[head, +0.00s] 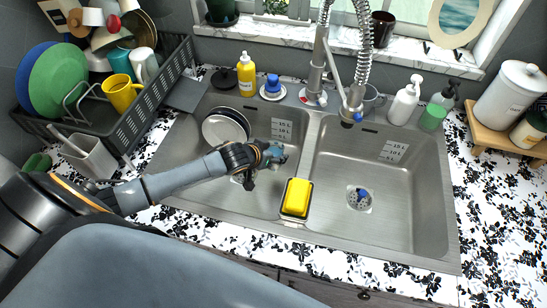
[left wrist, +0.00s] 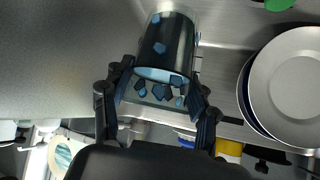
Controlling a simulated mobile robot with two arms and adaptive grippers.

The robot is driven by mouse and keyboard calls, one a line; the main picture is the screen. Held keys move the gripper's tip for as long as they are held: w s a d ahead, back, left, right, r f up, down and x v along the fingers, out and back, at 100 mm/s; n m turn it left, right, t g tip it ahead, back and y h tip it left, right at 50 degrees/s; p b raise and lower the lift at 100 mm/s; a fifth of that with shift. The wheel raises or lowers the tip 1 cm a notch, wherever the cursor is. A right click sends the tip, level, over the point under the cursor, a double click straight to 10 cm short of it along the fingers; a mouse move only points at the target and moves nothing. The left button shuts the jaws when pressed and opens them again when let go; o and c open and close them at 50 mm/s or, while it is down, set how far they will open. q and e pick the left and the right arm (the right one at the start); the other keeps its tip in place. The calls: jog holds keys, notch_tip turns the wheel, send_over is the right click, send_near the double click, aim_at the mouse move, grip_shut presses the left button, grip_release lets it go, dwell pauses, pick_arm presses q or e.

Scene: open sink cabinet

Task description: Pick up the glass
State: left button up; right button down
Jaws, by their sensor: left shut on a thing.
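The glass (left wrist: 168,48) is see-through with dark and blue angular patches. In the left wrist view it sits between the two fingers of my left gripper (left wrist: 158,102), which is shut on it. In the head view my left gripper (head: 267,166) is inside the left sink basin, right of the plates. Only a small bluish part of the glass (head: 277,153) shows there, and the gripper hides the rest. I cannot tell whether the glass touches the basin. My right gripper is not in view.
Stacked plates (head: 226,127) lean in the left basin (head: 185,165); they also show in the wrist view (left wrist: 290,85). A yellow sponge (head: 296,197) sits in a holder on the divider. The faucet (head: 318,75) stands behind. A dish rack (head: 130,110) is at left.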

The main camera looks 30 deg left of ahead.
pick_arm(q)
jog(key=shift+r, duration=2.05)
notch_tip(320, 180, up, 12)
jog(key=p, duration=1.1)
jog(key=shift+f, duration=0.25)
jog(key=shift+r, duration=0.9)
